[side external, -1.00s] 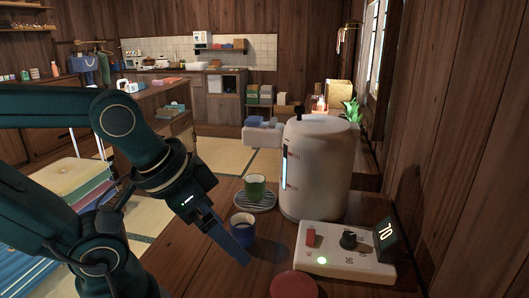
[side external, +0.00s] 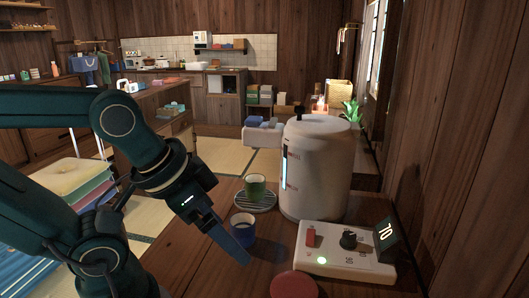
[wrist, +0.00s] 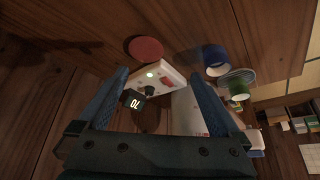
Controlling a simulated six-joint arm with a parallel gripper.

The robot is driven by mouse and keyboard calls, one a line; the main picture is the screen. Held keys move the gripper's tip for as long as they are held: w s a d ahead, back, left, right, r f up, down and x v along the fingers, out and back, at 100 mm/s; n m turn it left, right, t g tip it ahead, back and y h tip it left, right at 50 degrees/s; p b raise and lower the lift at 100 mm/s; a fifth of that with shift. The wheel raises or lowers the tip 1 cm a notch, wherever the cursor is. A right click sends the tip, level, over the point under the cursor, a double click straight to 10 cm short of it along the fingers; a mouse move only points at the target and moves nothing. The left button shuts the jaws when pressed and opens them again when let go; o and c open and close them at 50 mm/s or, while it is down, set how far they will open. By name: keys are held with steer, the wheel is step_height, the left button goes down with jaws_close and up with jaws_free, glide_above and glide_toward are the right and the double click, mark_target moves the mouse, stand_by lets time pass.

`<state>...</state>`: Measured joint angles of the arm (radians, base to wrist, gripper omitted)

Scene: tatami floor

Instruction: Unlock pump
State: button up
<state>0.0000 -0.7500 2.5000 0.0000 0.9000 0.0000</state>
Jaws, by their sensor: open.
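A white water dispenser (side external: 316,170) with a light spout block (side external: 262,132) on its left side stands upright on the wooden table. Its control box (side external: 345,250) sits in front, with a red switch (side external: 310,236), a black knob (side external: 348,240), a lit green light (side external: 322,260) and a display (side external: 386,234) reading 70. My gripper (side external: 243,258) points down left of the box, apart from it, beside the blue cup. In the wrist view its fingers (wrist: 156,75) are spread with nothing between them, and the control box (wrist: 170,82) shows beyond.
A blue cup (side external: 242,228) stands close behind my gripper. A green cup (side external: 256,187) stands on a striped round tray (side external: 268,205) under the spout. A red disc (side external: 293,285) lies at the table's front. The wooden wall (side external: 460,150) closes off the right side.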

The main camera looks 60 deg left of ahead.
stand_by(0.4)
steer(key=c, duration=0.9)
steer(key=w+r, duration=0.1)
steer(key=a+r+n, duration=0.1)
steer(key=shift+w+a+r+n+t+y, duration=0.15)
steer(key=shift+w+r+n+t+y, duration=0.15)
steer(key=shift+w+r+t+y, duration=0.1)
jaws_close()
steer(key=w+a+r+n+t+y, duration=0.1)
steer(key=w+a+r+n+y, duration=0.6)
steer(key=w+a+r, duration=0.8)
steer(key=shift+w+a+r+t, duration=0.3)
steer(key=shift+w+r, duration=0.05)
steer(key=shift+w, duration=0.45)
